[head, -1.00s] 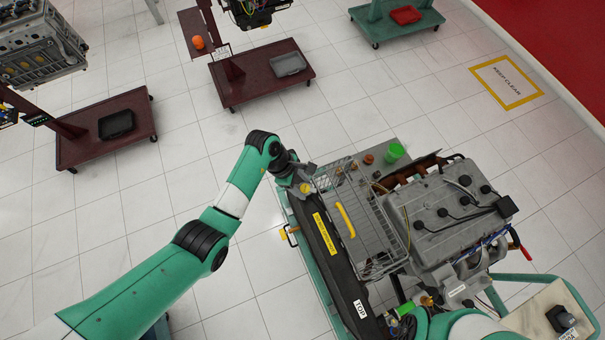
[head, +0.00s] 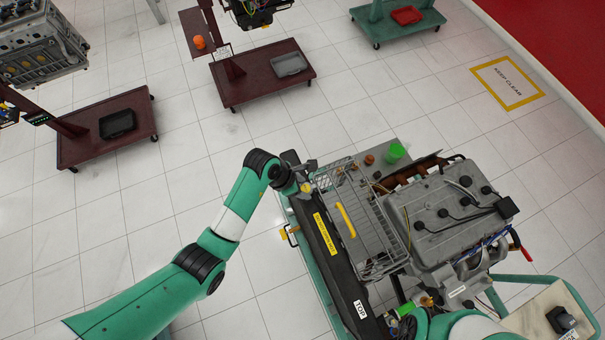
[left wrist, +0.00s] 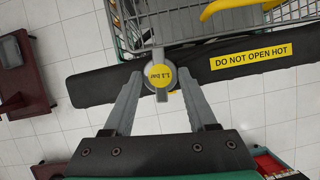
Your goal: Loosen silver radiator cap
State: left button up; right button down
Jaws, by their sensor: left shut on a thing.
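The silver radiator cap (left wrist: 160,76) has a round yellow label with a pressure marking and sits at the end of the long black radiator top (left wrist: 105,84). My left gripper (left wrist: 160,86) is shut on the cap, with one grey finger on each side of it in the left wrist view. In the head view the cap (head: 306,187) shows as a small yellow spot beside my left gripper (head: 302,180), at the far end of the radiator. A yellow "DO NOT OPEN HOT" label (left wrist: 242,60) lies along the radiator. My right gripper is not visible.
A wire guard (head: 365,220) with a yellow handle (head: 346,220) adjoins the radiator. The grey engine (head: 450,215) stands to the right. A green cup (head: 394,152) stands on the far deck. Open floor lies to the left.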

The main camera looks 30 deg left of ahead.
pick_arm(q)
jog(key=shift+f, duration=0.15)
jog(key=o, duration=1.4)
jog(key=shift+c, duration=0.2)
jog(key=v, duration=1.1)
jog(key=shift+r, duration=0.3)
jog(key=shift+a, duration=0.1)
